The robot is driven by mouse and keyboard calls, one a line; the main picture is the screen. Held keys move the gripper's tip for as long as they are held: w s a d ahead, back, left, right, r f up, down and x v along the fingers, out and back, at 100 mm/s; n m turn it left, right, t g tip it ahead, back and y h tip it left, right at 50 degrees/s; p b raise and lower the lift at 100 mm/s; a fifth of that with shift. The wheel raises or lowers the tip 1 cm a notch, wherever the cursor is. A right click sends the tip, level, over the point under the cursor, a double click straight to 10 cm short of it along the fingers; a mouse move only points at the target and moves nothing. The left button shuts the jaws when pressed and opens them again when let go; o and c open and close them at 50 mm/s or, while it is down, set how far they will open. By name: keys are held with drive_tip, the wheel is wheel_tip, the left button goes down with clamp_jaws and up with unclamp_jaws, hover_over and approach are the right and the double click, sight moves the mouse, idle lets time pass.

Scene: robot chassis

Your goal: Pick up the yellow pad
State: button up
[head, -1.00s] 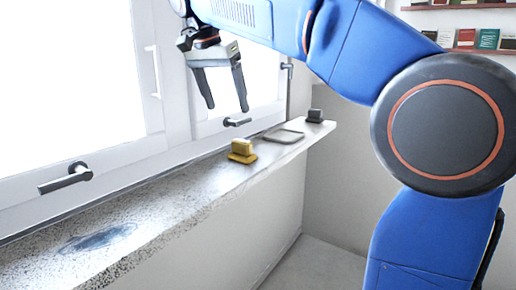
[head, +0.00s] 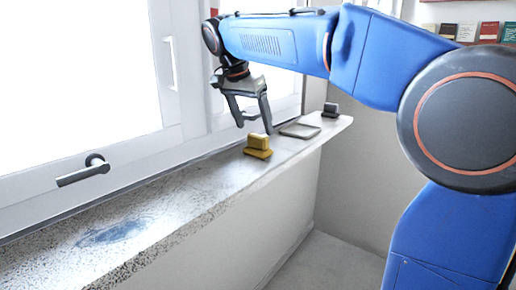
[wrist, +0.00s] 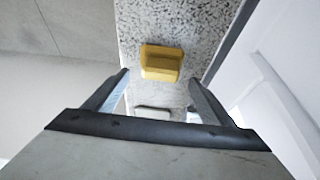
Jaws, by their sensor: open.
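The yellow pad (head: 258,146) is a small stepped block that sits on the speckled window sill (head: 190,192). In the wrist view the yellow pad (wrist: 161,63) lies ahead of the fingertips, near the middle. My gripper (head: 255,125) is open and empty, with its fingers pointing down just above and behind the pad in the head view. In the wrist view my gripper (wrist: 157,75) shows its two fingers spread apart, with the pad beyond their tips and not touching them.
A flat grey tray-like item (head: 299,130) and a dark block (head: 330,110) stand farther along the sill. The window frame and its handle (head: 84,172) border the sill on the left. A dark stain (head: 112,234) marks the near sill, which is otherwise clear.

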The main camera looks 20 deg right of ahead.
sight(258, 135)
drive_tip(key=shift+x, duration=2.9)
drive_tip(key=shift+w+d+r, duration=0.1)
drive_tip(key=shift+w, duration=0.05)
drive_tip(key=c, duration=1.2)
